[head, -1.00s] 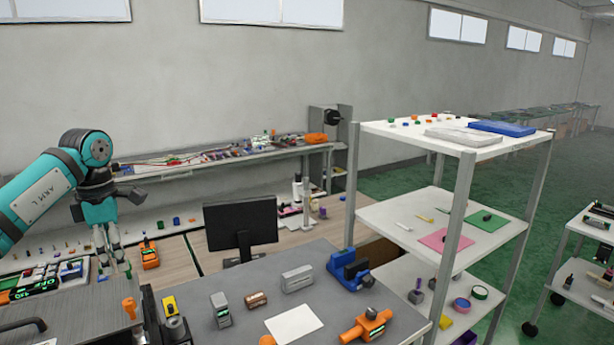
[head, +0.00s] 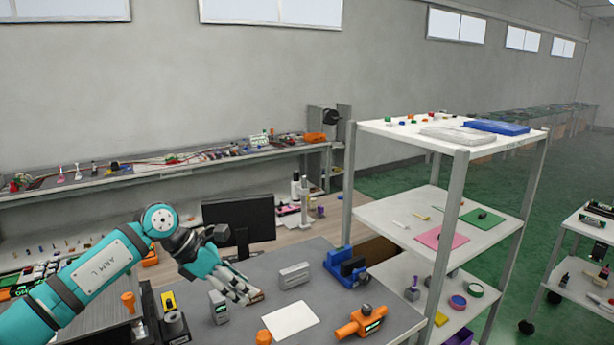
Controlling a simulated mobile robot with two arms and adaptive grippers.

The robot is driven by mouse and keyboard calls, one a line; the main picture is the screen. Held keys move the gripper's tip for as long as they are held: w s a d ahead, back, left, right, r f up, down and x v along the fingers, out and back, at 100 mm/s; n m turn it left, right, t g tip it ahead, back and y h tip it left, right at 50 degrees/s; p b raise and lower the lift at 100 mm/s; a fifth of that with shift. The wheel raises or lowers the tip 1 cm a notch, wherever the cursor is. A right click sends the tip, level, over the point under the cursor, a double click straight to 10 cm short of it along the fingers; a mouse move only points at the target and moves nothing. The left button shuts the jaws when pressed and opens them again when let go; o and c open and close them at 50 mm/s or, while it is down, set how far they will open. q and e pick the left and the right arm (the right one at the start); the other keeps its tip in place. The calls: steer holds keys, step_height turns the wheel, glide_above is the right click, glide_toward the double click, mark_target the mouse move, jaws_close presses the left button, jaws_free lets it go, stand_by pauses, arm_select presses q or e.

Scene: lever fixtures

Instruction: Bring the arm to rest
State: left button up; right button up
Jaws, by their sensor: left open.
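My left arm, teal with dark joints, comes in from the lower left in the head view. Its gripper (head: 238,292) is open and points down to the right, over the grey bench top (head: 345,305). The fingers partly cover a small brown block (head: 256,297) there; I cannot tell whether they touch it. A grey device (head: 218,307) stands just left of the fingers. No lever being held is visible. My right gripper is not in view.
A dark monitor (head: 240,222) stands behind the gripper. A grey block (head: 294,275), a white sheet (head: 290,321), a blue vise (head: 346,266) and an orange device (head: 362,322) are on the bench. A white shelf rack (head: 395,212) stands to the right.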

arm_select(q)
steer(key=s+d+n+t+h, duration=0.1)
steer(key=s+d+n+h, duration=0.15)
steer(key=d+h, duration=0.7)
steer(key=s+d+r+n+t, duration=0.2)
steer(key=d+r+n+t, duration=0.35)
steer(key=n+t, duration=0.5)
steer(key=s+a+f+n+t+y, duration=0.1)
steer(key=s+a+f+n+y, duration=0.3)
steer(key=a+f+n+y, duration=0.75)
steer(key=s+a+f+n+y, duration=0.35)
steer(key=a+n+y, duration=0.2)
steer(key=n, duration=1.05)
steer(key=s+a+f+n+g, duration=0.25)
steer(key=s+f+g, duration=0.35)
steer(key=s, duration=0.6)
steer(key=s+a+f+n+g, duration=0.2)
steer(key=s+f+n+g, duration=0.25)
steer(key=s+f, duration=0.6)
steer(key=s+f+g+b, duration=0.2)
steer(key=s+f+b, duration=0.15)
steer(key=f, duration=2.25)
steer(key=s+a+f+g+b, duration=0.1)
steer(key=s+a+f, duration=0.2)
steer(key=s+f, duration=1.4)
steer(key=shift+s+f, duration=0.15)
steer(key=shift+f, duration=0.6)
